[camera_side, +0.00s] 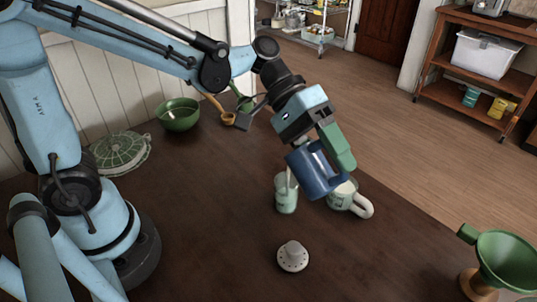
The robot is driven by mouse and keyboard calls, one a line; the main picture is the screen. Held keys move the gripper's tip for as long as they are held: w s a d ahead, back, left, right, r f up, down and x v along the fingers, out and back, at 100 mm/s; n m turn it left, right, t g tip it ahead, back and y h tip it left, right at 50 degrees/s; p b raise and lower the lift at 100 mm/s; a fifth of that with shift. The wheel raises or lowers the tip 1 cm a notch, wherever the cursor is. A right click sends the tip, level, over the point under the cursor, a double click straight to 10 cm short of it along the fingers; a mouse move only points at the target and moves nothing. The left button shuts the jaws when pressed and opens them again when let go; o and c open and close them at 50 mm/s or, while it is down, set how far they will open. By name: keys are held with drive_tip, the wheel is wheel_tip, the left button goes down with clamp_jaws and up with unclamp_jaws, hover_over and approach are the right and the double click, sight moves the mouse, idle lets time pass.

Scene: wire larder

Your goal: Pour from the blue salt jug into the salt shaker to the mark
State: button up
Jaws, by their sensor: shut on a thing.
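My gripper (327,145) is shut on the blue salt jug (312,172) and holds it above the table, tilted to the left. A thin pale stream (289,178) runs down from the jug's left side into a pale green, open-topped cup, which looks like the salt shaker (286,197), standing upright on the table. The jug's lip and the level inside the shaker are too small to make out, and I cannot see a mark clearly. A white perforated shaker lid (293,257) lies on the table in front of the shaker.
A pale mug (351,200) with its handle to the right stands close behind the jug. A green funnel (504,260) on a wooden stand is at the right edge. A green bowl (178,115) and a green mesh cover (120,152) sit at the back left.

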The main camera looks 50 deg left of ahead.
drive_tip(key=shift+a+f+h, duration=0.1)
drive_tip(key=shift+a+h, duration=0.05)
drive_tip(key=shift+h, duration=0.15)
idle(1.9)
drive_tip(key=shift+a+f+h, duration=0.1)
drive_tip(key=shift+h, duration=0.2)
drive_tip(key=shift+a+f+h, duration=0.2)
drive_tip(key=shift+h, duration=0.2)
idle(3.0)
idle(0.7)
drive_tip(key=shift+d+r+y, duration=0.1)
drive_tip(key=shift+d+y, duration=0.35)
drive_tip(key=shift+y, duration=0.45)
drive_tip(key=shift+d+y, duration=0.35)
drive_tip(key=shift+y, duration=0.75)
wheel_tip(320, 180, up, 2)
drive_tip(key=y, duration=0.3)
drive_tip(key=shift+r, duration=0.2)
drive_tip(key=shift+r+y, duration=0.55)
drive_tip(key=shift+y, duration=0.25)
